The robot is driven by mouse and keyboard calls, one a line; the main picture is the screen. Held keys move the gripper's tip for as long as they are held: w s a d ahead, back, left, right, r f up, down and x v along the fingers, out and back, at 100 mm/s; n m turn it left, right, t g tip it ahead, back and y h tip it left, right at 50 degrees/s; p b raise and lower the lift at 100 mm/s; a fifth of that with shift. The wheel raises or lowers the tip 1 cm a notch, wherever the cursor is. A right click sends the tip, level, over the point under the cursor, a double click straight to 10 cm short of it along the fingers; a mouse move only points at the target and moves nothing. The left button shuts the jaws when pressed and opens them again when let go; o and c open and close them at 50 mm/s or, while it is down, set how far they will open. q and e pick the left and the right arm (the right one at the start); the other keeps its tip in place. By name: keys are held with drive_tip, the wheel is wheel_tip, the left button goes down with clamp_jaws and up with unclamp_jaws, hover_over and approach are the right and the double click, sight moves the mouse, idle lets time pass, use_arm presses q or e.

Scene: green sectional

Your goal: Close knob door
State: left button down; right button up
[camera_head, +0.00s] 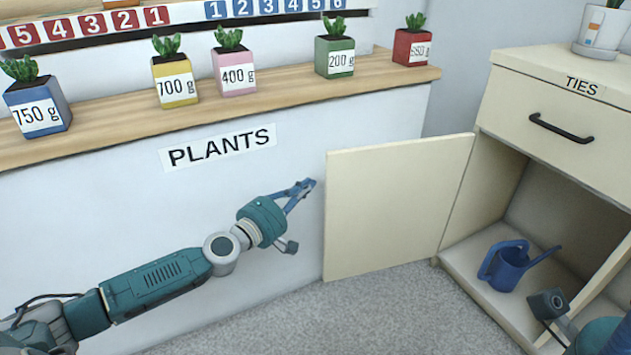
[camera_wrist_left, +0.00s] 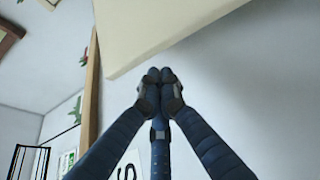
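The cream cabinet door (camera_head: 395,205) stands wide open, swung out to the left of the cabinet (camera_head: 500,65). Its hinged edge is at the cabinet's left side. No knob shows on the face I see. My left gripper (camera_head: 308,184) is just left of the door's free edge, in front of the white wall, and looks empty. In the left wrist view, the left gripper's fingertips (camera_wrist_left: 160,76) are together, just below the edge of the door (camera_wrist_left: 165,28). Contact with the door cannot be told. At the lower right, part of my right arm shows, but not its fingertips.
A blue watering can (camera_head: 508,266) stands inside the open compartment. Above is a drawer labelled TIES with a black handle (camera_head: 561,128). A wooden shelf (camera_head: 290,92) with several potted plants runs above the PLANTS label (camera_head: 220,146). Grey carpet (camera_head: 370,315) before the door is clear.

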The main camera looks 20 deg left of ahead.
use_arm(q)
drive_tip(key=shift+w+d+b, duration=0.2)
drive_tip(key=shift+w+d, duration=0.05)
drive_tip(key=shift+w, duration=0.9)
drive_tip(key=shift+w+d+b, duration=0.2)
drive_tip(key=shift+w+d, duration=0.05)
drive_tip(key=shift+w, duration=0.85)
